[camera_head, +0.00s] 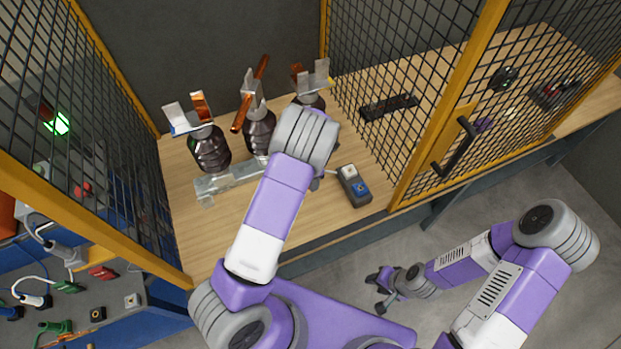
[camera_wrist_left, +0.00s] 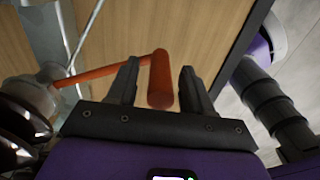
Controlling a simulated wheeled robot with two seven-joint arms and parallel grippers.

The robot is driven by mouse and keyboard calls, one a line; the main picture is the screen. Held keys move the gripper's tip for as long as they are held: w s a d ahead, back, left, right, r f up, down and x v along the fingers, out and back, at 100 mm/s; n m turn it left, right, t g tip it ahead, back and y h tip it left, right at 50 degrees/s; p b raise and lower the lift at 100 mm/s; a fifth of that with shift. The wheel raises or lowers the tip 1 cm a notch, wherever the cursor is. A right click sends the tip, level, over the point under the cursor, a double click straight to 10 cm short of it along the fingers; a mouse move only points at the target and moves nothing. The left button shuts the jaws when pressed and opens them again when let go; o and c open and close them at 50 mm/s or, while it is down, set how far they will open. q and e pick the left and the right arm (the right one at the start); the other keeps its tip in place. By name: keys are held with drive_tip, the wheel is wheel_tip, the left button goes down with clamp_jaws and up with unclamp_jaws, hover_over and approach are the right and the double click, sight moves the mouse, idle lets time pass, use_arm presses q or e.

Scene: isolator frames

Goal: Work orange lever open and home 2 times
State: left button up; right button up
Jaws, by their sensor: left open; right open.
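The orange lever (camera_wrist_left: 160,80) shows in the left wrist view as a rod with a bent round handle end. The handle end lies between the two fingers of my left gripper (camera_wrist_left: 159,68), which is open, with visible gaps on both sides. In the head view my left arm covers this gripper and the handle. An orange-brown bar (camera_head: 251,93) stands tilted at the middle of three dark ribbed insulators (camera_head: 260,132); I cannot tell whether it belongs to the lever. My right gripper (camera_head: 377,293) is open and empty, low over the floor in front of the bench.
The insulators stand on a grey metal rail (camera_head: 236,178) on a wooden bench (camera_head: 300,226). A small control box (camera_head: 354,186) with buttons stands right of my left wrist. Yellow-framed mesh panels (camera_head: 402,105) close in both sides. Free floor lies in front.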

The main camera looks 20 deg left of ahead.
use_arm(q)
wheel_tip(320, 180, up, 7)
drive_tip(key=shift+f+p, duration=0.1)
drive_tip(key=shift+p, duration=0.4)
